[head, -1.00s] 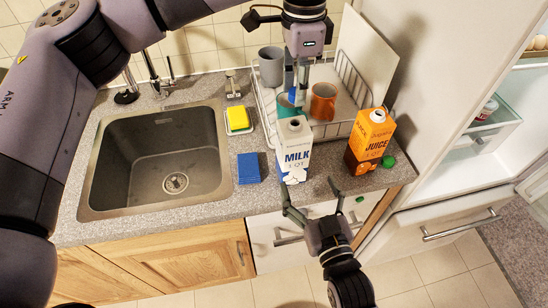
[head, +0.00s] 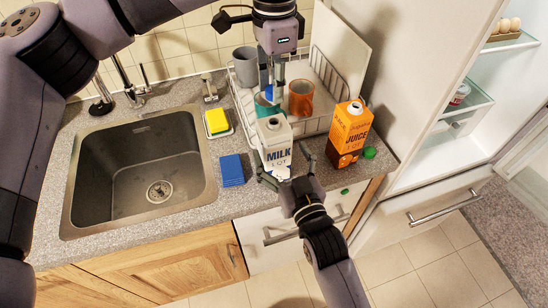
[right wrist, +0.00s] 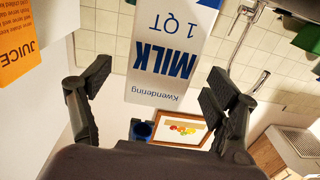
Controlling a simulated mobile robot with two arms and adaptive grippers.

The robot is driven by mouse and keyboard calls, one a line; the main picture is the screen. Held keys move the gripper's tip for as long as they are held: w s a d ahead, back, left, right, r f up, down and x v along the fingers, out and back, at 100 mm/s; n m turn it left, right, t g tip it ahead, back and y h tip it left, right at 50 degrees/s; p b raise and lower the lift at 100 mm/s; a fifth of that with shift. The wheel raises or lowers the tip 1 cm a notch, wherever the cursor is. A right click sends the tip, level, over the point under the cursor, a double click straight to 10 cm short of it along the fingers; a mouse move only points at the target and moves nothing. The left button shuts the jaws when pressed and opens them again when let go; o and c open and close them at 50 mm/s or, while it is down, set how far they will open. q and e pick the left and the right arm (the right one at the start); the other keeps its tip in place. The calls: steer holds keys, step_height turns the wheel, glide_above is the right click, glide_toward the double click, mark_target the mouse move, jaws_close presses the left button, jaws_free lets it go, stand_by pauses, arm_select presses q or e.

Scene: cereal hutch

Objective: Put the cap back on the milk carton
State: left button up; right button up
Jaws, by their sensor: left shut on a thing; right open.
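The white and blue milk carton (head: 275,156) stands upright near the counter's front edge, its top spout uncapped. It also shows upside down in the right wrist view (right wrist: 165,50). My left gripper (head: 271,88) is shut on the blue cap (head: 269,92) and holds it above and just behind the carton's top. My right gripper (head: 283,162) is open at the carton's front, with one finger towards each side. In the right wrist view the carton lies between its spread fingers (right wrist: 155,82), with gaps visible on both sides.
The orange juice carton (head: 349,133) stands close on the right, with a green cap (head: 369,152) beside it. Behind are a dish rack (head: 318,122) and an orange mug (head: 301,97). A blue sponge (head: 232,170) and the sink (head: 140,165) are left.

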steer(key=shift+x, duration=2.6)
steer(key=shift+c, duration=0.2)
steer(key=c, duration=1.7)
arm_select(q)
glide_above(274, 126)
steer(key=shift+f, duration=2.5)
